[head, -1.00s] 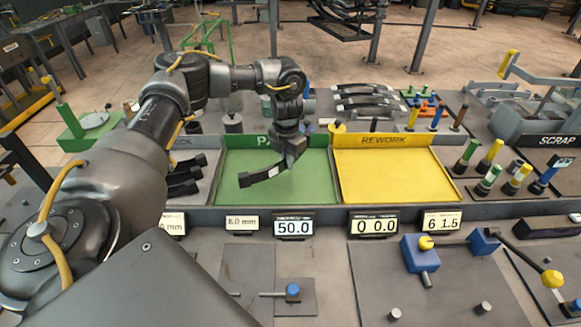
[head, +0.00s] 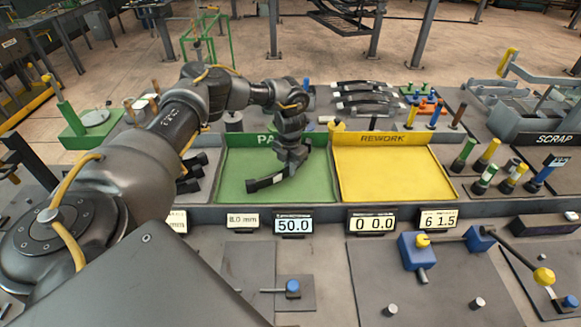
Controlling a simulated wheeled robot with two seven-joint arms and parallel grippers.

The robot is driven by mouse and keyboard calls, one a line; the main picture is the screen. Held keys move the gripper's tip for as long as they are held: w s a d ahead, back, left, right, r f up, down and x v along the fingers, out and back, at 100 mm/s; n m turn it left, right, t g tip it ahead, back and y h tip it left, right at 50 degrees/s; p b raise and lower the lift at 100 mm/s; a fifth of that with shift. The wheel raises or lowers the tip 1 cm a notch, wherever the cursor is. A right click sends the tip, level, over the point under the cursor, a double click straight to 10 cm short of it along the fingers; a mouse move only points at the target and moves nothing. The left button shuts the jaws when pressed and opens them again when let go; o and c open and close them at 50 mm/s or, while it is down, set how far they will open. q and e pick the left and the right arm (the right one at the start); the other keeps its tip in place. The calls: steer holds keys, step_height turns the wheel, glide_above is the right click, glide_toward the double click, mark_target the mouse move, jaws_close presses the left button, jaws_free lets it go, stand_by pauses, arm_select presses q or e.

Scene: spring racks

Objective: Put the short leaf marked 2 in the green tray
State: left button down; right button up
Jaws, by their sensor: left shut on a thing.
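My left gripper (head: 291,157) is shut on a short dark leaf (head: 264,183) over the green tray (head: 318,189). The leaf is slightly curved, with a thick block at its left end, and lies low at the tray's floor. I cannot tell whether it touches the floor. The gripper hides its right end. No number can be read on the leaf. The green tray's back label is partly hidden by the gripper. My right gripper is not in view.
The empty yellow REWORK tray (head: 390,178) adjoins on the right. Dark leaves (head: 190,177) lie in the grey tray on the left. Longer leaves (head: 368,97) lie behind. Colored pegs (head: 487,154) stand at right. Displays (head: 293,225) line the front ledge.

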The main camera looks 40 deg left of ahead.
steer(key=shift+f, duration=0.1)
arm_select(q)
steer(key=c, duration=2)
jaws_free()
steer(key=shift+f, duration=0.1)
steer(key=o, duration=0.5)
steer(key=shift+c, duration=0.2)
steer(key=shift+s, duration=0.1)
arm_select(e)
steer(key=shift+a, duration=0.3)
